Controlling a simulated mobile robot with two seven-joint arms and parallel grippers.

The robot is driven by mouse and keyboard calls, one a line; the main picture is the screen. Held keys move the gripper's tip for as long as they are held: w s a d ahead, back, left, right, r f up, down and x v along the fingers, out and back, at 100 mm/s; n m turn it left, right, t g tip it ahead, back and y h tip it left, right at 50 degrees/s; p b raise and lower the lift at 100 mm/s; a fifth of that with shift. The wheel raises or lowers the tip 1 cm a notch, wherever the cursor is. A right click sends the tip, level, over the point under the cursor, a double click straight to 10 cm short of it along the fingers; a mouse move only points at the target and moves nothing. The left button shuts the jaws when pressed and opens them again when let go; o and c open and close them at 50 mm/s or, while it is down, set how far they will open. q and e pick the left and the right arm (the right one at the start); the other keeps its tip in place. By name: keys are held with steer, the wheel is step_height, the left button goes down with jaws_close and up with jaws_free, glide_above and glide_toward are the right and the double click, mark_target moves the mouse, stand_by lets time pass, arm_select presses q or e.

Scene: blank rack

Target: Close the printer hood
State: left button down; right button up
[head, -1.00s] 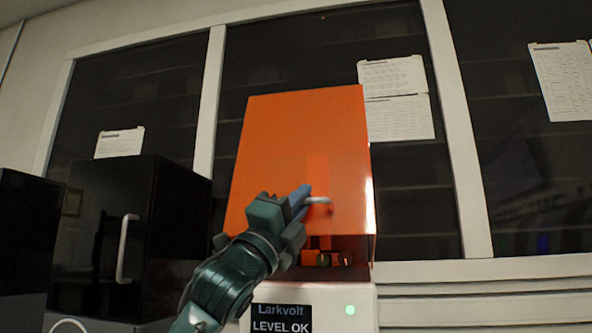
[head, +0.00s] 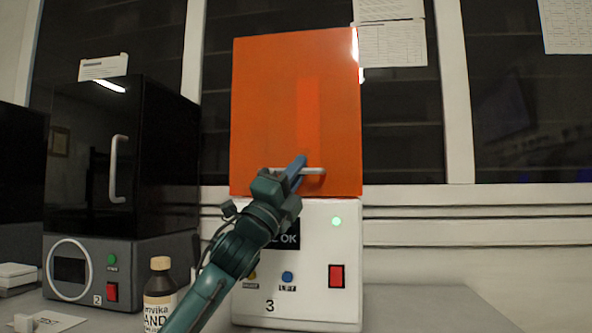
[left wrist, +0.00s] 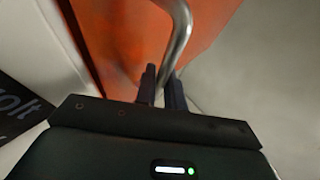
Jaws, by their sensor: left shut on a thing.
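The printer has an orange hood (head: 270,90) above a white base (head: 310,290) marked 3. The hood's front face sits down against the top of the base, and I see no gap between them. A pale bar handle (head: 313,171) is low on the hood's front. My left gripper (head: 297,168) is shut on this handle. In the left wrist view the grey handle (left wrist: 181,35) passes between the two dark fingers (left wrist: 160,88), with the orange hood (left wrist: 125,40) behind. My left forearm hides part of the base's front. My right gripper is not in view.
A black-hooded printer (head: 90,150) on a grey base marked 2 stands to the left. A brown bottle (head: 160,290) with a pale cap stands on the bench between the printers. The bench (head: 430,310) right of the orange printer is clear.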

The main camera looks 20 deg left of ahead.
arm_select(q)
steer(key=c, duration=1.8)
jaws_free()
steer(key=shift+w+a+f+y, duration=0.15)
steer(key=shift+w+f+y, duration=0.15)
steer(key=shift+f, duration=0.2)
steer(key=v, duration=1.3)
steer(key=shift+s+r, duration=0.2)
steer(key=shift+r, duration=0.05)
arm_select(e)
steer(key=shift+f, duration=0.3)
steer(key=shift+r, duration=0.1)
